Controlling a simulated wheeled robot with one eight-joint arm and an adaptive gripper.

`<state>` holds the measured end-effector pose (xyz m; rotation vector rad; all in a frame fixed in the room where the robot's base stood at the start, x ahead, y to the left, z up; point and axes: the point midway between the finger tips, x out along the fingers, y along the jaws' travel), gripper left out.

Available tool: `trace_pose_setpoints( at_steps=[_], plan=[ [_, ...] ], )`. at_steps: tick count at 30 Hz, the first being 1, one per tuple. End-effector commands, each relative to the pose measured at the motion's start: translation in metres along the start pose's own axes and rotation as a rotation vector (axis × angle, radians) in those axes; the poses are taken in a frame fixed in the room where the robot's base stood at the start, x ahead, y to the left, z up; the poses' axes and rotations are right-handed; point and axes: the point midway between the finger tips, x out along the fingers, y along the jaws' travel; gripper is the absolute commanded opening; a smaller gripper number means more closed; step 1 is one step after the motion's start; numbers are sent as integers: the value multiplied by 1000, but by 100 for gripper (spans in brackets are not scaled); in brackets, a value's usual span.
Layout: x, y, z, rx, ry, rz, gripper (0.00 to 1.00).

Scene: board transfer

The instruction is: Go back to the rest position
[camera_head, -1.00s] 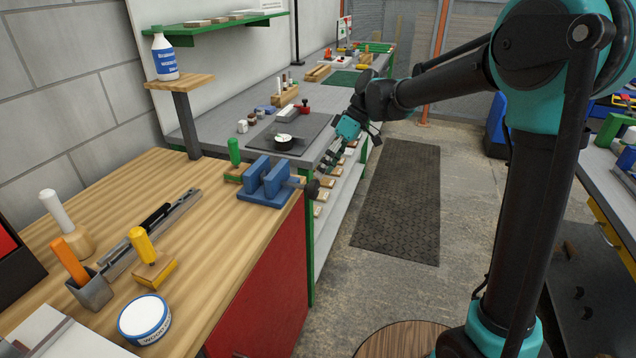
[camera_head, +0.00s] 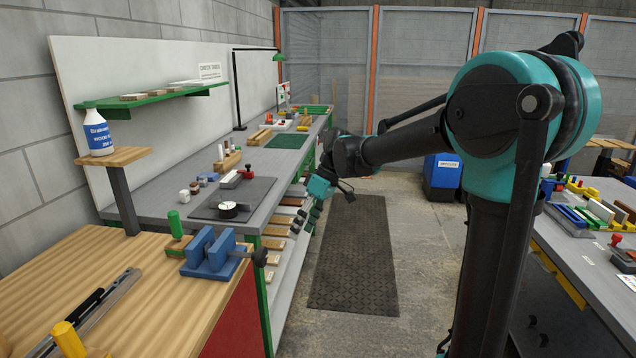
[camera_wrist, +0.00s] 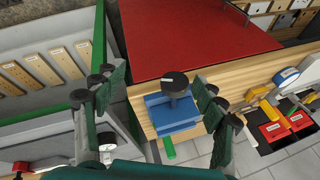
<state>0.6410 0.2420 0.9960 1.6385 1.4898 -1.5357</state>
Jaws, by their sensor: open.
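My gripper (camera_head: 312,218) is open in the head view, in front of the grey bench's right side, close to the shelf boards there. In the wrist view my gripper (camera_wrist: 155,82) has its two dark green fingers spread wide, with nothing between the tips. Beyond them is the blue vise (camera_wrist: 172,115) with its black knob, apart from the fingers. The vise also shows on the wooden bench corner in the head view (camera_head: 212,254). My arm reaches out forward and to the left.
The wooden bench (camera_head: 150,300) is at the left, and the grey bench (camera_head: 160,203) with a dial gauge (camera_head: 229,209) runs behind it. A cluttered table (camera_head: 575,262) stands at the right. The dark floor mat (camera_head: 352,255) between them is clear.

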Motion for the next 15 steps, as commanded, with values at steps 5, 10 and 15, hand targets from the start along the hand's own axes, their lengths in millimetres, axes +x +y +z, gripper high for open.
trace_pose_setpoints(
  at_steps=[5,10,15],
  plan=[
    [13,25,113,342,48,214,71],
    [32,31,219,652,120,413,71],
    [53,24,303,895,201,576,71]
  ],
)
